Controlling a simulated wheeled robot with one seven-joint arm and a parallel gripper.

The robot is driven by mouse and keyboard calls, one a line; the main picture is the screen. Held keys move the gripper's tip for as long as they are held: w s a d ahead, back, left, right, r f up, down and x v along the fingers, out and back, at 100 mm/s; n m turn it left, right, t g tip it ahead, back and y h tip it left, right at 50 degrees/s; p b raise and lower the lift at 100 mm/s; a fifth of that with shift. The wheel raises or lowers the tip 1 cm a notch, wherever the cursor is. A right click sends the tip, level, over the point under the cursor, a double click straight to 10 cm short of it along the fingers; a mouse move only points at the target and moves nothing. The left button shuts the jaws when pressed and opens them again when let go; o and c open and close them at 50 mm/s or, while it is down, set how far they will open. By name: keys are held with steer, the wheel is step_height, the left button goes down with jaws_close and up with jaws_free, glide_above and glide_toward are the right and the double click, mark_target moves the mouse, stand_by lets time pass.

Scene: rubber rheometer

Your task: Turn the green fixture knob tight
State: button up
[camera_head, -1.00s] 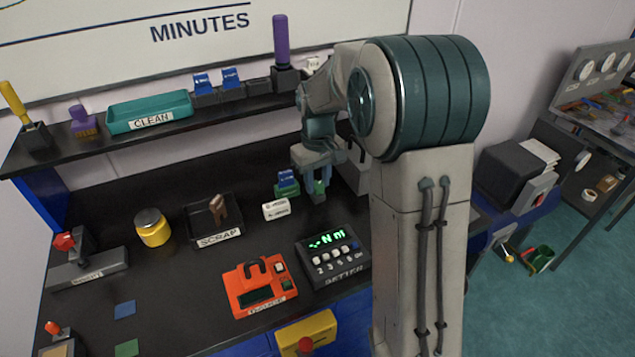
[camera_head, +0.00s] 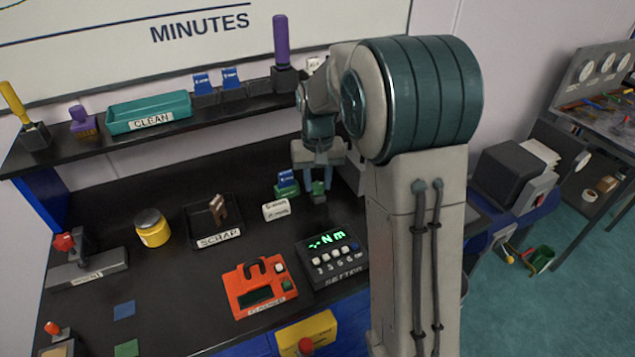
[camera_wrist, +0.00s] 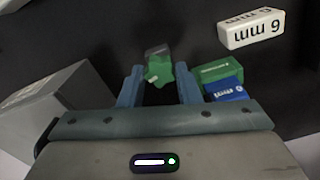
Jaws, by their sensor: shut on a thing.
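The green fixture knob (camera_head: 318,187) is low on the dark bench at the back, beside a machine. In the wrist view the knob (camera_wrist: 158,71) shows as a green lobed shape at the fingertips. My gripper (camera_head: 319,180) points down at it with its blue fingers. In the wrist view my gripper (camera_wrist: 158,80) has one finger on each side of the knob, and it is shut on it. The exact finger contact is small and partly hidden. A dark slot lies between the fingers below the knob.
A green block with a blue piece (camera_head: 287,183) stands close left of my gripper. A white "6 mm" block (camera_wrist: 251,28) lies nearby. A grey box (camera_wrist: 55,118) is close on the other side. The black setter (camera_head: 333,256) and orange device (camera_head: 260,288) sit in front.

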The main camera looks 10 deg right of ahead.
steer(key=m, duration=0.4)
steer(key=shift+m, duration=0.3)
steer(key=m, duration=0.4)
steer(key=shift+m+p, duration=0.3)
steer(key=shift+p, duration=0.1)
steer(key=o, duration=0.8)
steer(key=shift+o, duration=0.2)
